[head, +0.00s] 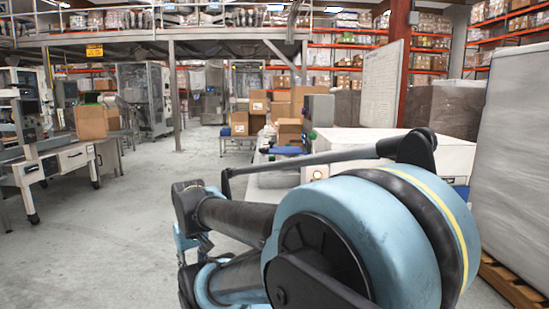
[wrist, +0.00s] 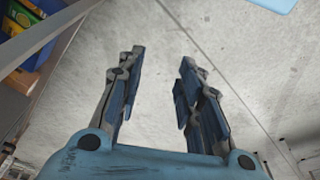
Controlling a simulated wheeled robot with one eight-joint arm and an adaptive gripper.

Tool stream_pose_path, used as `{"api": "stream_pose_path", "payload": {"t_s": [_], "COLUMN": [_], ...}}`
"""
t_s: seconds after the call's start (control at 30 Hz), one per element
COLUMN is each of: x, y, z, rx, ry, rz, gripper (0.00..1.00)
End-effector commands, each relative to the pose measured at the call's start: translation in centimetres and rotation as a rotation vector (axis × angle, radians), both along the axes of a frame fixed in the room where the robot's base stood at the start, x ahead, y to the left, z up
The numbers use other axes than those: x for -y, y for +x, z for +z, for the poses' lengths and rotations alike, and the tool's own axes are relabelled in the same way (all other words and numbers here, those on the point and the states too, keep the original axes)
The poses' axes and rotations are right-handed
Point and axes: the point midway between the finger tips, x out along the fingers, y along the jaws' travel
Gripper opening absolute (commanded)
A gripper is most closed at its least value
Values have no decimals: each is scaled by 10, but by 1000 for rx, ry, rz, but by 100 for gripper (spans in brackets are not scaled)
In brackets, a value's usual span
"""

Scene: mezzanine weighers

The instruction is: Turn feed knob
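My gripper (wrist: 162,58) is open in the wrist view, its two blue-grey fingers well apart with nothing between them. Bare concrete floor shows behind the fingers. In the head view my large blue arm joint and dark links fill the lower middle and hide much of what lies behind them. I cannot make out a feed knob for certain in either view. That part is too small to identify.
Cardboard boxes (head: 290,128) are stacked beyond the housing. A tall grey wrapped block (head: 515,160) on a wooden pallet stands close on the right. A workbench (head: 60,162) stands at left. The concrete floor (head: 150,230) between is clear. A shelf with coloured packs (wrist: 25,50) shows in the wrist view.

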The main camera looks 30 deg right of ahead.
Motion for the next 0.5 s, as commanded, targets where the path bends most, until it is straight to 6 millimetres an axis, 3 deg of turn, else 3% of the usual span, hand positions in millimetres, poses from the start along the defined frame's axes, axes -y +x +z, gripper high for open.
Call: {"api": "stream_pose_path", "payload": {"t_s": [0.13,0.17,0.2,0.27,0.37,0.5], "x": [0,0,0,0,3,16], "y": [0,0,0,-7,1,28], "z": [0,0,0,7,20,58], "rx": [0,0,0,10,9,1], "ry": [0,0,0,-1,-6,-22], "rz": [0,0,0,3,19,69], "gripper": [33,36,45,47,47,47]}}
